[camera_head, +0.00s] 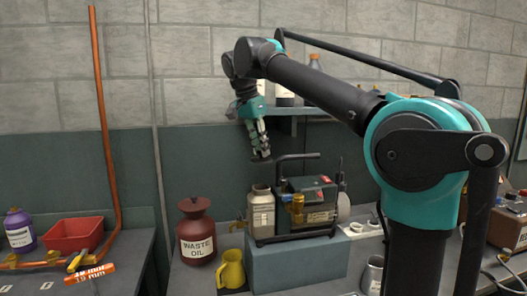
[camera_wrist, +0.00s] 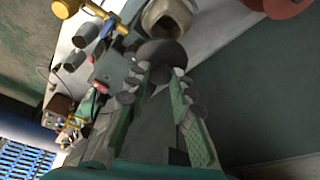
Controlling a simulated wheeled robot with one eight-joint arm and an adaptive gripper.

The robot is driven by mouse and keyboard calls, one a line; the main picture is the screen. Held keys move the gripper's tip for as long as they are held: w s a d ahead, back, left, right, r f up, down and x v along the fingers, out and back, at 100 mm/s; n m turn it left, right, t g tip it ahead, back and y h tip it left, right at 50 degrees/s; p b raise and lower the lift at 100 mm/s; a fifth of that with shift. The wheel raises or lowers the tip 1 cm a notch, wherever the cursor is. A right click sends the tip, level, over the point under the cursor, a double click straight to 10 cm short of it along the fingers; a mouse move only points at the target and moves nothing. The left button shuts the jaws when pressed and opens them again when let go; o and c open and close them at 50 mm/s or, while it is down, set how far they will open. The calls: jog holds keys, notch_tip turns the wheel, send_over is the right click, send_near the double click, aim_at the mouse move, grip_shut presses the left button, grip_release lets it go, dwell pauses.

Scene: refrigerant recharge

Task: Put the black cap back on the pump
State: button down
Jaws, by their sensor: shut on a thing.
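The pump (camera_head: 318,215) is a dark machine with a carry handle, a red switch and a brass fitting, standing on a teal block. My gripper (camera_head: 261,150) hangs pointing down above the pump's left end, over a beige container. It is shut on the black cap (camera_head: 262,160), a dark disc at the fingertips, held clear in the air. In the wrist view the cap (camera_wrist: 162,52) shows as a dark round disc at the tips of my gripper (camera_wrist: 166,72).
The beige labelled container (camera_head: 261,212) stands close to the pump's left side. A dark red waste oil can (camera_head: 196,236) and a yellow jug (camera_head: 231,270) stand further left. The teal block (camera_head: 297,262) raises the pump. A wall shelf (camera_head: 296,111) with bottles is behind my gripper.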

jog(key=shift+w+f, duration=0.15)
jog(key=shift+w, duration=0.05)
notch_tip(320, 180, down, 8)
jog(key=shift+r, duration=0.2)
dwell(0.5)
jog(key=shift+f, duration=0.4)
dwell(2.2)
jog(key=c, duration=1.2)
grip_release()
jog(key=shift+o, duration=0.4)
jog(key=o, duration=0.4)
jog(key=shift+c, duration=0.2)
jog(key=shift+r, duration=0.15)
jog(key=shift+r, duration=3.4)
